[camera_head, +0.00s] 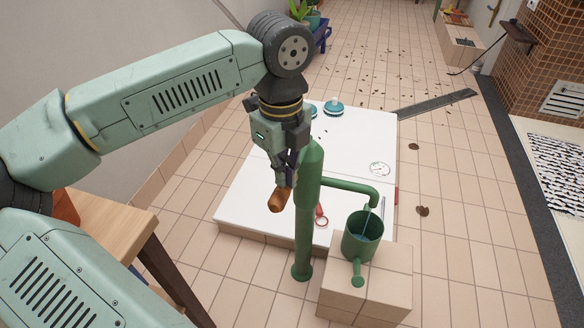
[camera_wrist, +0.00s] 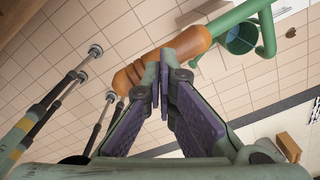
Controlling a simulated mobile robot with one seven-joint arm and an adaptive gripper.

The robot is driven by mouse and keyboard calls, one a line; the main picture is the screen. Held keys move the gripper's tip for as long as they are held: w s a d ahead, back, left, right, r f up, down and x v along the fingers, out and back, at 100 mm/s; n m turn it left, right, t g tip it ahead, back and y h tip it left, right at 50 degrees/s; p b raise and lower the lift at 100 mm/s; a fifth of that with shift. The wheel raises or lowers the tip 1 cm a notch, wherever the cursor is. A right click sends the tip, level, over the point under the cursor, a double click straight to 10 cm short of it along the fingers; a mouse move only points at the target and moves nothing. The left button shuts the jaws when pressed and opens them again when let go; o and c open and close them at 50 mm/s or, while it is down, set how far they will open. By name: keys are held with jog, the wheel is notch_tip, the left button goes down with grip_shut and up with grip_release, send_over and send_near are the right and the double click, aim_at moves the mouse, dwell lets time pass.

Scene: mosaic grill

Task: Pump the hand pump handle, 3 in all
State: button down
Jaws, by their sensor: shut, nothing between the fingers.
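The green hand pump (camera_head: 307,215) stands upright on the tiled floor. Its handle has an orange-brown wooden grip (camera_head: 279,200), left of the column, which also shows in the wrist view (camera_wrist: 190,42). My gripper (camera_head: 286,182) points down at the grip, its fingertips shut together. In the wrist view the fingertips (camera_wrist: 160,78) overlap the grip; I cannot tell whether they touch it. The spout (camera_head: 350,188) bends down over a green watering can (camera_head: 357,245), and a thin bluish streak, seemingly water, shows at the can's mouth. The handle's link to the column is mostly hidden.
The can stands on a tan block (camera_head: 365,292). A low white platform (camera_head: 350,130) behind the pump carries a round gauge (camera_head: 379,169), teal round items and a red-handled tool (camera_head: 321,214). A wooden table (camera_head: 105,225) is at left. Tiled floor is open at right.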

jog(key=shift+f+b, duration=4.75)
jog(key=shift+f, duration=0.5)
jog(key=shift+r+p, duration=4.6)
jog(key=shift+r, duration=2.9)
notch_tip(320, 180, down, 15)
jog(key=b, duration=1.3)
jog(key=shift+r+p, duration=5.15)
jog(key=shift+r, duration=2.4)
